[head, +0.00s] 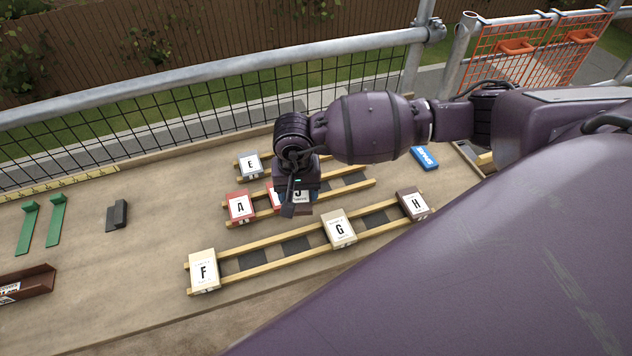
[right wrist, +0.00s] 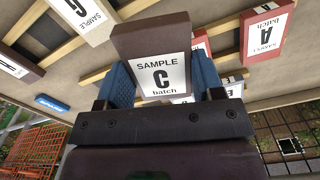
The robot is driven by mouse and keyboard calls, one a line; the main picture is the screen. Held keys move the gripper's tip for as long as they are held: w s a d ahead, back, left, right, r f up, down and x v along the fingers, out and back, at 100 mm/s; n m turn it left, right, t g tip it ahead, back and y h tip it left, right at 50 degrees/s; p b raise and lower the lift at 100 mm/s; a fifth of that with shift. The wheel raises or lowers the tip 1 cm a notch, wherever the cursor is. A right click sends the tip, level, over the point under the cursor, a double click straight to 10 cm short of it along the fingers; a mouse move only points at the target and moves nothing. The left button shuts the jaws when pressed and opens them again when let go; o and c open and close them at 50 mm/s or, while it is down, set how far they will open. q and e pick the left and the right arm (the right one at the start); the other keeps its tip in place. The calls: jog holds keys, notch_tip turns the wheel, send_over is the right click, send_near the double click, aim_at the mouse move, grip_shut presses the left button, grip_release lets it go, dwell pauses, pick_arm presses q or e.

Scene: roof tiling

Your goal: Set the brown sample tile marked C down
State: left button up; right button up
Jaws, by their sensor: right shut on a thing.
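The brown sample tile marked C (right wrist: 158,70) is between the blue fingers of my right gripper (right wrist: 163,82) in the right wrist view, its label facing the camera. There the tile C is mostly hidden by the gripper. I cannot tell whether tile C touches the rails beneath. My left gripper is not in view.
The middle rack holds red tile A (head: 240,207) and another red tile beside the gripper. Tile E (head: 249,164) is on the back rack; tiles F (head: 203,271), G (head: 340,229) and H (head: 413,204) are on the front rack. A blue box (head: 424,158) lies at right.

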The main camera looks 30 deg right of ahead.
jog(key=w+d+r+m+b, duration=0.3)
jog(key=d+r+m, duration=0.25)
jog(key=m, duration=1.05)
jog(key=w+d+r+m+b, duration=0.3)
jog(key=r+m, duration=0.4)
jog(key=m, duration=1)
jog(key=f, duration=0.6)
jog(key=f+b, duration=0.1)
jog(key=f, duration=0.5)
jog(key=d+f, duration=0.1)
jog(key=f, duration=0.6)
jog(key=shift+s+f, duration=0.1)
jog(key=shift+s, duration=0.15)
jog(key=shift+f, duration=0.2)
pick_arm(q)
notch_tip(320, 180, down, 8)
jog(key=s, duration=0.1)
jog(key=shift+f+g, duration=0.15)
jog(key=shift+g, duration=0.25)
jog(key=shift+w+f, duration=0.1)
pick_arm(e)
jog(key=shift+f, duration=0.4)
